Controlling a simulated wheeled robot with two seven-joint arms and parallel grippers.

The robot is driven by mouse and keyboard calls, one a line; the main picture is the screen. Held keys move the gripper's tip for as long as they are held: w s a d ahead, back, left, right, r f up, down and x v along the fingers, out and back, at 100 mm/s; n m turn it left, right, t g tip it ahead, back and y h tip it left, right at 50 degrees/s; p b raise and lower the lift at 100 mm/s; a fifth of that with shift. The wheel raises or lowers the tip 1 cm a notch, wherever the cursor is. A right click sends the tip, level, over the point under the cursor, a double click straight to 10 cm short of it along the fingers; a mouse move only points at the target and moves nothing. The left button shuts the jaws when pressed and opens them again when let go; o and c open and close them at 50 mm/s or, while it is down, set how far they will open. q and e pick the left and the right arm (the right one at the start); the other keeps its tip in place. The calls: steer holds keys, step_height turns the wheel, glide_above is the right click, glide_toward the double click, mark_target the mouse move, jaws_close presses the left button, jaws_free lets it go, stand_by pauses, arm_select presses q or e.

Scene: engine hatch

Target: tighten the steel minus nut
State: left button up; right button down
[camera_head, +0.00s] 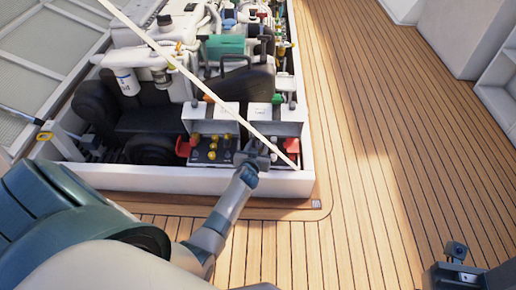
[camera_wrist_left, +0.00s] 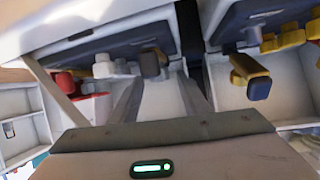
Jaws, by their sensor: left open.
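Pale steel-coloured nuts (camera_head: 274,157) sit on the right-hand battery in the hatch; they also show in the left wrist view (camera_wrist_left: 110,67), beside a red cap (camera_wrist_left: 66,82). I cannot tell which one is the minus nut. A dark lug (camera_wrist_left: 151,63) shows just beyond the fingertips in the wrist view. My left gripper (camera_head: 252,155) is over the front of this battery and hides part of it. Its fingers (camera_wrist_left: 160,95) are apart, with nothing held between them. My right gripper (camera_head: 455,252) is at the lower right, far from the hatch; its jaws are unclear.
A second battery with yellow nuts (camera_head: 213,155) and a red cap (camera_head: 183,148) is just left. White boxes (camera_head: 211,118) stand behind the batteries. A white hatch rim (camera_head: 130,178) runs in front, and a pale bar (camera_head: 185,78) crosses diagonally. The wooden deck (camera_head: 380,150) is clear.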

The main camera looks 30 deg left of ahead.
arm_select(q)
steer(key=shift+w+a+f, duration=0.1)
steer(key=shift+w+a, duration=0.05)
steer(key=shift+w, duration=0.15)
steer(key=c, duration=1.1)
steer(key=shift+o, duration=0.2)
